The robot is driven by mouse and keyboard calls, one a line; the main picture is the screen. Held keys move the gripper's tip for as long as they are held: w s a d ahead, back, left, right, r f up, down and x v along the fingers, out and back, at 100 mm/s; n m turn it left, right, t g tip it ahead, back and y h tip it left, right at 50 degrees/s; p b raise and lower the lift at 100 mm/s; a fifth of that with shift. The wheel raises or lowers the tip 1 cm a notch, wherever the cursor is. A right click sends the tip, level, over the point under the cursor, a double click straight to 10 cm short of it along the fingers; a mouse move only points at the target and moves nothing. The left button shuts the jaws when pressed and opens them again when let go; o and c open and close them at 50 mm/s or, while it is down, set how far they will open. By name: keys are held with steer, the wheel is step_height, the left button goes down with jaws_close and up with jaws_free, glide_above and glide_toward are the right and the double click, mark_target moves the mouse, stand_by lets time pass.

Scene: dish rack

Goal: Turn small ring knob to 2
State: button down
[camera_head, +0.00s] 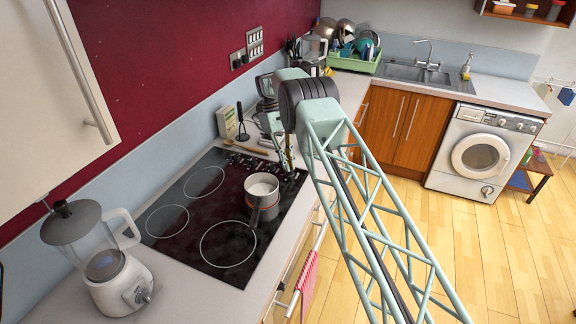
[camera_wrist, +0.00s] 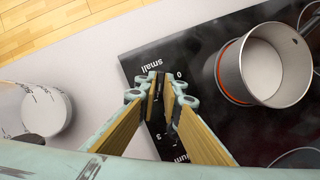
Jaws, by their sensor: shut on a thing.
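The black cooktop (camera_head: 180,220) shows in the head view, and its control strip shows in the wrist view with the word "small" and dial numbers including 0 and 3. My gripper (camera_wrist: 162,90) is at that dial, pointing down, its two fingertips closed around the small ring knob (camera_wrist: 159,88). The fingers hide most of the knob, so I cannot read which number it points to. In the head view my gripper (camera_head: 288,166) is at the cooktop's far right corner, and the knob is too small to make out.
A white blender (camera_head: 110,275) stands at the near left. A white round container (camera_wrist: 45,108) is left of my gripper.

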steer(key=c, duration=2.8)
jaws_free()
steer(key=shift+d, duration=0.1)
steer(key=shift+r, duration=0.1)
steer(key=shift+v, duration=3.65)
